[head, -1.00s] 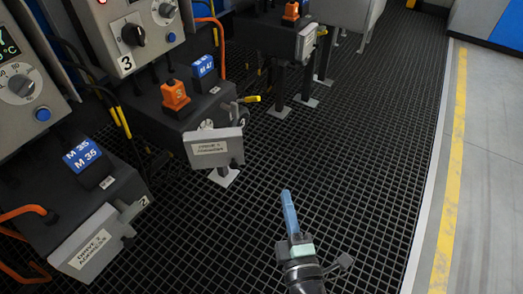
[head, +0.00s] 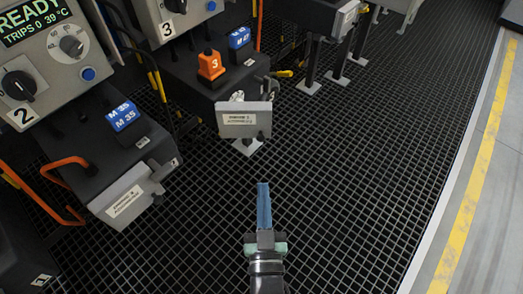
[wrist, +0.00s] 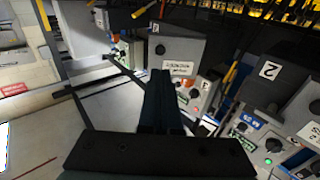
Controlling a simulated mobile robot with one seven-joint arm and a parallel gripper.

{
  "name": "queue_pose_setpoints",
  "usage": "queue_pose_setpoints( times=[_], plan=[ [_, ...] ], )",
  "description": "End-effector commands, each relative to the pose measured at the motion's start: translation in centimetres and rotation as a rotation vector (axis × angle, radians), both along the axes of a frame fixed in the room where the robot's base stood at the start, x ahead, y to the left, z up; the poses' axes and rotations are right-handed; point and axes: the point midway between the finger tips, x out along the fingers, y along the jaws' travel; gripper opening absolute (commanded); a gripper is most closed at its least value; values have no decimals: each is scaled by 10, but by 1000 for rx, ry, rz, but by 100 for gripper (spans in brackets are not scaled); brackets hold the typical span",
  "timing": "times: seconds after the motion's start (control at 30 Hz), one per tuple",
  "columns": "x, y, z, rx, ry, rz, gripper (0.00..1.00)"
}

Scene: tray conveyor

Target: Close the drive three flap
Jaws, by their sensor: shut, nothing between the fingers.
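The drive three flap (head: 243,121) is a grey plate with a white label, in the upper middle of the head view.
At left the drive two box (head: 85,130) has a similar grey flap (head: 128,195) sticking out. A yellow-handled part (head: 283,74) is right of the drive three box. Dark grating (head: 350,190) is clear around my gripper.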

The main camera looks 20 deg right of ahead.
Motion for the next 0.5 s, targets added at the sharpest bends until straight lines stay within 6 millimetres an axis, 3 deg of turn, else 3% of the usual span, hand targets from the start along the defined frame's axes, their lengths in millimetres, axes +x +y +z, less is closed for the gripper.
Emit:
queue_pose_setpoints(
  times=[0.3, 0.5],
  plan=[
    [63, -26, 4, -4, -3, 0, 0],
    [89, -37, 6, -3, -1, -1, 0]
  ],
)
